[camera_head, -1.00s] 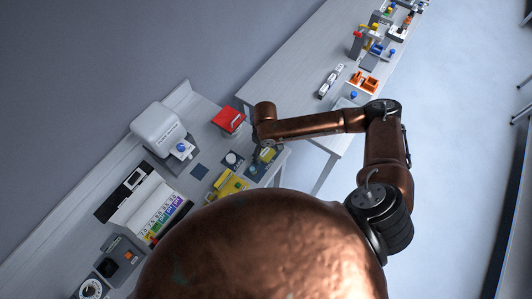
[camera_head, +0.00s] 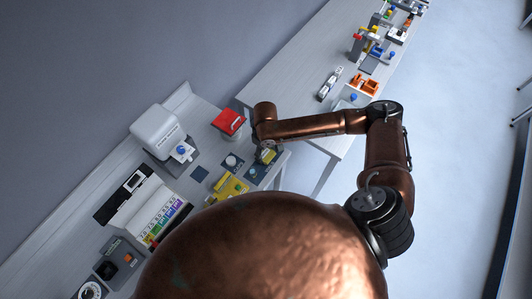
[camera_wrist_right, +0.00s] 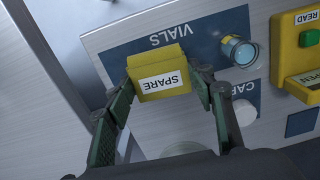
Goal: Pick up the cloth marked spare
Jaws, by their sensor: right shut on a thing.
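The cloth marked SPARE is a small yellow block-like piece with a white label (camera_wrist_right: 163,80). In the right wrist view it sits between the two fingertips of my right gripper (camera_wrist_right: 165,88), which is shut on it. Behind it is a dark blue patch lettered VIALS; I cannot tell whether the cloth touches the surface. In the head view my right gripper (camera_head: 267,147) is at the near right end of the bench, over the yellow cloth (camera_head: 270,156), partly hidden by the wrist. My left gripper is not in view.
A clear vial with a blue part (camera_wrist_right: 238,50) stands close right of the cloth. A yellow device marked READ (camera_wrist_right: 298,60) is further right. A red box (camera_head: 228,121) and a white machine (camera_head: 160,130) stand on the bench. A second table (camera_head: 285,85) lies beyond.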

